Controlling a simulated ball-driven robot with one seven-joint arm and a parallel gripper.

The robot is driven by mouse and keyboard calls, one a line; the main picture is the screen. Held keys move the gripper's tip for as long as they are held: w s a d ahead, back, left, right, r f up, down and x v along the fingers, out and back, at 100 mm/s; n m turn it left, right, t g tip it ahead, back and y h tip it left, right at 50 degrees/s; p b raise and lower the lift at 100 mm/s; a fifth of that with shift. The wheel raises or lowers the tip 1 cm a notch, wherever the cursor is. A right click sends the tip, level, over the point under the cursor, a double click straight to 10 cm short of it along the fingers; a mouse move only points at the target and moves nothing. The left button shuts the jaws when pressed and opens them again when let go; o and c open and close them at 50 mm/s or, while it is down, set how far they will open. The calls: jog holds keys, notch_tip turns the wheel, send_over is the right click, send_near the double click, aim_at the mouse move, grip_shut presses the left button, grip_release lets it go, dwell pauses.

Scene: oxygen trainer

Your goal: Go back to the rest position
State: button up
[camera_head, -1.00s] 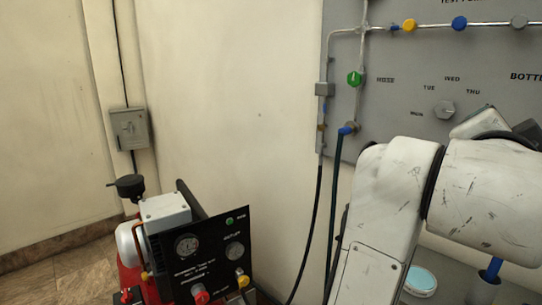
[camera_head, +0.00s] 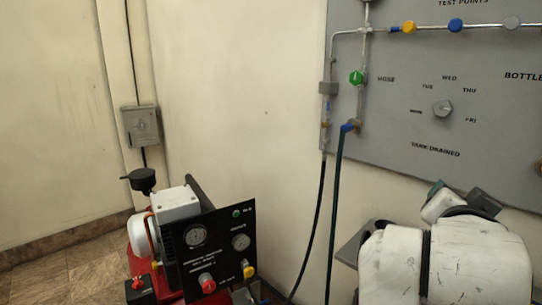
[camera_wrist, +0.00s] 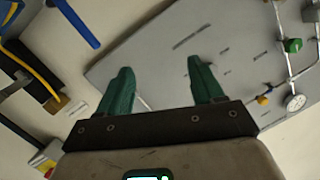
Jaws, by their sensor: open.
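My gripper (camera_wrist: 163,90) shows in the wrist view with its two green fingers spread apart and nothing between them. Beyond the fingers is the grey wall panel (camera_wrist: 190,50), seen tilted. In the head view my white arm is at the lower right, in front of the lower part of the panel (camera_head: 400,110); the gripper's fingers cannot be made out there.
A red compressor with a black gauge panel (camera_head: 222,255) stands at the lower left. A grey switch box (camera_head: 141,126) is on the wall. Dark hoses (camera_head: 337,200) hang from the panel's pipes. The panel carries a green knob (camera_head: 357,78) and a selector dial (camera_head: 442,109).

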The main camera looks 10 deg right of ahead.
jog(key=s+a+f+n+g+y, duration=0.1)
jog(key=s+f+n+y, duration=0.15)
jog(key=f, duration=0.55)
jog(key=s+a+f+n+g+y, duration=0.1)
jog(key=f+n+y, duration=0.15)
jog(key=f, duration=0.65)
jog(key=s+f+n+g+y, duration=0.1)
jog(key=f+n, duration=0.2)
jog(key=f, duration=0.5)
jog(key=s+a+f+n+g+y, duration=0.3)
jog(key=s+a+f, duration=0.1)
jog(key=s+f, duration=0.6)
jog(key=s+a+f+n+g+y, duration=0.2)
jog(key=s+a+f+n+g, duration=0.15)
jog(key=s+f, duration=0.7)
notch_tip(320, 180, up, 16)
jog(key=p, duration=1.5)
jog(key=shift+a, duration=0.25)
jog(key=shift+s+m, duration=0.1)
jog(key=shift+m, duration=0.15)
